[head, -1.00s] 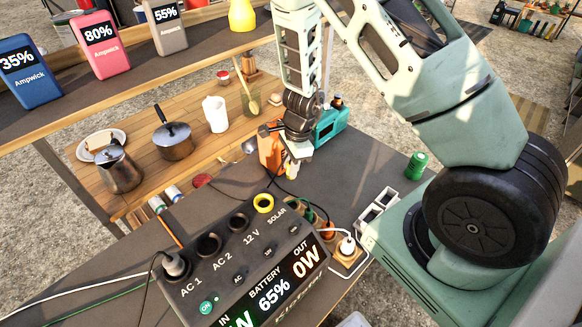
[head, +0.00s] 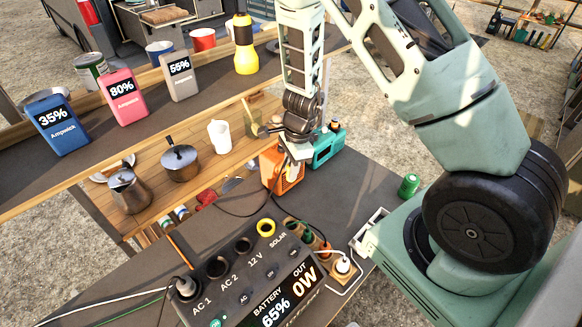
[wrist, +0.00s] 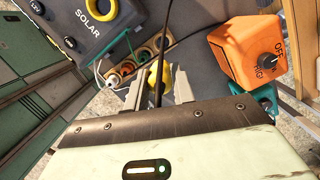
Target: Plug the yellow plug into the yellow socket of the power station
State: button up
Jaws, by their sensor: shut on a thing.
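The yellow plug (wrist: 157,73) is held between the two fingers of my gripper (wrist: 156,88) in the wrist view, with a dark cable running past it. In the head view my gripper (head: 297,158) is above the grey table, in front of the orange heater, and the plug is hard to make out there. The power station (head: 215,295) stands nearer the camera. Its yellow socket (head: 266,227) is an empty yellow ring by the SOLAR label, and also shows at the top of the wrist view (wrist: 101,12). The plug is well apart from the socket.
An orange heater (head: 290,180) and a teal box (head: 327,149) stand just beyond the gripper. A power strip (head: 342,268) with several plugs lies right of the station. A green can (head: 409,185) stands on the right. Loose cables cross the table between gripper and station.

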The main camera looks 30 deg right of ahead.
jog(key=shift+s+a, duration=0.1)
jog(key=shift+a, duration=0.15)
jog(key=s+a+b, duration=0.1)
jog(key=a, duration=0.3)
jog(key=s+a+b, duration=0.1)
jog(key=s+a, duration=0.1)
jog(key=a, duration=0.1)
jog(key=s+a, duration=0.2)
jog(key=a, duration=0.2)
jog(key=shift+s+a+b, duration=0.25)
jog(key=shift+a+b, duration=0.1)
jog(key=shift+b, duration=0.05)
jog(key=shift+f, duration=0.15)
jog(key=shift+f+b, duration=1.95)
jog(key=shift+b, duration=0.05)
jog(key=shift+f, duration=0.2)
jog(key=shift+f+b, duration=1.3)
jog(key=shift+b, duration=0.1)
jog(key=shift+f, duration=0.1)
